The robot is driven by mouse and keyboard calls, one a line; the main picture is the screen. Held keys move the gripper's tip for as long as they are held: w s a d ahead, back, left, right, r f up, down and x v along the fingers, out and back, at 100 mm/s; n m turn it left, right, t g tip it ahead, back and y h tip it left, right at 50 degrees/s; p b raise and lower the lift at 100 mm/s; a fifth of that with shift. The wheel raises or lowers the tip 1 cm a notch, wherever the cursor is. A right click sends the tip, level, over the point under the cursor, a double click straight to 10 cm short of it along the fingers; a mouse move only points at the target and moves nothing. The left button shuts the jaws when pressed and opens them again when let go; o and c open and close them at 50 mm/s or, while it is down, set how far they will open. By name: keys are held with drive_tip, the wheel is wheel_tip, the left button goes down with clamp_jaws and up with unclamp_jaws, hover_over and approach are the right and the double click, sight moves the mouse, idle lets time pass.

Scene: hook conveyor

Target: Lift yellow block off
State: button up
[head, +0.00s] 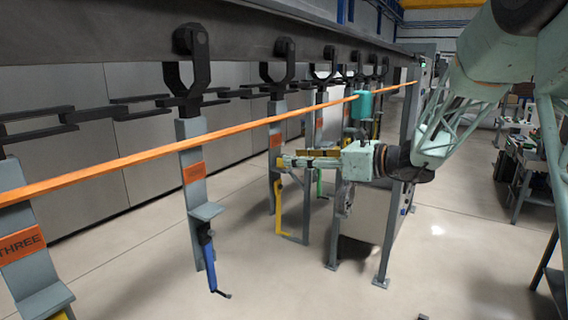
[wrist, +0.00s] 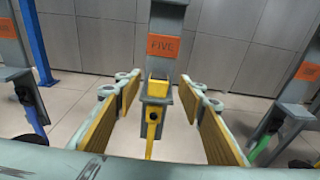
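A small yellow block (wrist: 158,88) sits at the shelf of the grey hanger (wrist: 163,22) with the orange FIVE label, in the middle of the wrist view. A yellow hooked handle (wrist: 150,148) hangs below it. My gripper (wrist: 159,84) is open, its two yellow-padded fingers spread to the left and right of the block with a gap on each side. In the head view my gripper (head: 296,160) reaches left to the hanger (head: 276,140) with the yellow handle (head: 279,208). My fingers and the handle's top crowd the block there, so I cannot make it out clearly.
An orange rail (head: 230,128) runs along the hangers, just above my gripper. A hanger with a blue handle (head: 207,255) hangs nearer, and one marked THREE (head: 22,243) is at far left. Neighbouring hangers flank mine, one with a green handle (wrist: 260,148). A blue post (wrist: 36,40) stands left.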

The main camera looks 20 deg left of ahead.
drive_tip(key=shift+a, duration=0.1)
drive_tip(key=shift+x, duration=2.5)
drive_tip(key=c, duration=0.9)
